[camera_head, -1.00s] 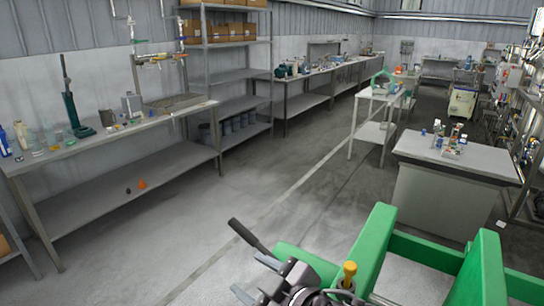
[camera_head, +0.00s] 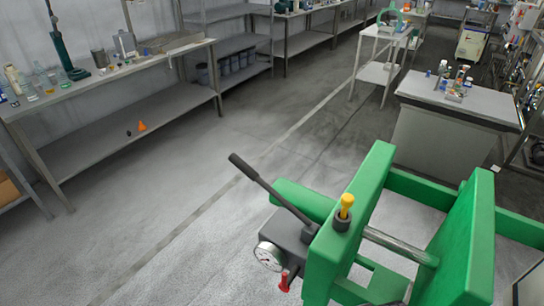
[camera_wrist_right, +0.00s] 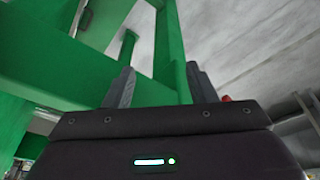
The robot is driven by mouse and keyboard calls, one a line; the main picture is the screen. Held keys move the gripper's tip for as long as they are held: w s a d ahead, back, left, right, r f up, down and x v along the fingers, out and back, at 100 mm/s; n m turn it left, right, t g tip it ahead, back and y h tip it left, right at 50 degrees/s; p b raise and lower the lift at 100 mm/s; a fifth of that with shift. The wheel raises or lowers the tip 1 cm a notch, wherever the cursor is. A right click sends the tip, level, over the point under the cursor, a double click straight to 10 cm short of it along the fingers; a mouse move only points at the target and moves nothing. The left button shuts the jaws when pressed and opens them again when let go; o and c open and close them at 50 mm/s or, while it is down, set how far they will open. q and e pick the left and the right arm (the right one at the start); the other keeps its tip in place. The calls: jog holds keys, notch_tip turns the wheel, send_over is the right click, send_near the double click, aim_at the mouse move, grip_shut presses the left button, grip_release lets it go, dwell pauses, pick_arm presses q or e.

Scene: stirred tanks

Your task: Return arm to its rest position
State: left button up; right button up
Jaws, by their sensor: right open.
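My right gripper (camera_wrist_right: 160,74) shows in the right wrist view, its two dark fingers apart with a clear gap between them. Nothing is held in it. Green frame members (camera_wrist_right: 170,45) appear beyond the fingers; I cannot tell how far off they are. In the head view, neither gripper shows. The green frame (camera_head: 350,225) of a press-like machine stands at the lower right, with a dark lever (camera_head: 270,192), a round gauge (camera_head: 269,256), a yellow-topped knob (camera_head: 346,206) and a red knob (camera_head: 284,281).
A long bench (camera_head: 110,85) with bottles and apparatus runs along the left wall. A small orange cone (camera_head: 141,126) is on its lower shelf. A grey counter (camera_head: 450,140) with small bottles stands behind the machine. The floor (camera_head: 200,190) between is clear.

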jog(key=s+f+g, duration=0.1)
jog(key=s+f, duration=0.1)
jog(key=f, duration=1)
jog(key=s+f, duration=0.2)
jog(key=f, duration=0.9)
jog(key=s+d+f, duration=0.2)
jog(key=s+f, duration=0.6)
jog(key=s, duration=0.1)
jog(key=s+d+f+g, duration=0.1)
jog(key=s+f, duration=0.8)
jog(key=s, duration=0.1)
jog(key=shift+d+f+b, duration=0.3)
jog(key=shift+d+b, duration=0.05)
jog(key=shift+d, duration=0.05)
